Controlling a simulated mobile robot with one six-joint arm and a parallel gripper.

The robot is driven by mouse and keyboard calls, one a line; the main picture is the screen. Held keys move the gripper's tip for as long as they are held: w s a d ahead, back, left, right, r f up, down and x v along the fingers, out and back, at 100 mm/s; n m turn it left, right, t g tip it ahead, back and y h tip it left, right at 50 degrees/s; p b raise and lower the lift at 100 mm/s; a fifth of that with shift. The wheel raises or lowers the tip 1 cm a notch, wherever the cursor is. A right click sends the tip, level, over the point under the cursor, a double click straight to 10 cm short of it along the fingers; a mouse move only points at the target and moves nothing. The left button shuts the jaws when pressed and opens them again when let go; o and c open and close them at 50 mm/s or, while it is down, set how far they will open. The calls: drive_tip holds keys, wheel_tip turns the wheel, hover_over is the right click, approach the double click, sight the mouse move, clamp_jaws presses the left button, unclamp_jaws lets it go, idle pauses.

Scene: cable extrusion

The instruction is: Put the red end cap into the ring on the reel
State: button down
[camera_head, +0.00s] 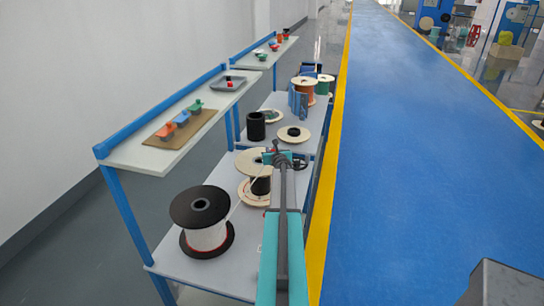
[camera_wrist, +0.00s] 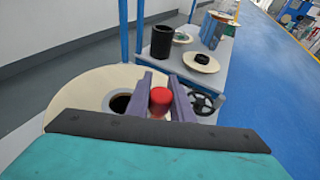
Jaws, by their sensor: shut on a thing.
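My gripper (camera_wrist: 161,88) is shut on the red end cap (camera_wrist: 159,102), which sits between the two purple fingers in the wrist view. The pale wooden reel (camera_wrist: 75,92) lies left of and below the fingers. A dark round opening (camera_wrist: 120,103), likely the ring, shows on it just left of the cap, partly covered by my gripper. A white cable (camera_head: 248,187) runs from the white-wound reel towards the wooden reel.
A black-flanged reel with white cable (camera_head: 205,235) stands at the front left of the bench. A black cylinder (camera_head: 256,126) and a small wooden spool (camera_head: 294,134) stand behind. A black handwheel (camera_wrist: 202,100) is close right of my fingers. The blue floor at right is clear.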

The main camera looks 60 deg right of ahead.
drive_tip(key=shift+d, duration=0.15)
drive_tip(key=shift+w+d, duration=0.2)
drive_tip(key=shift+d+f, duration=0.1)
drive_tip(key=shift+f, duration=1.7)
drive_tip(key=shift+f+b, duration=0.15)
drive_tip(key=shift+b, duration=0.15)
drive_tip(key=c, duration=1.6)
unclamp_jaws()
drive_tip(key=shift+o, duration=0.2)
drive_tip(key=shift+r, duration=0.2)
drive_tip(key=b+v, duration=0.1)
drive_tip(key=v, duration=1.1)
drive_tip(key=shift+r, duration=0.1)
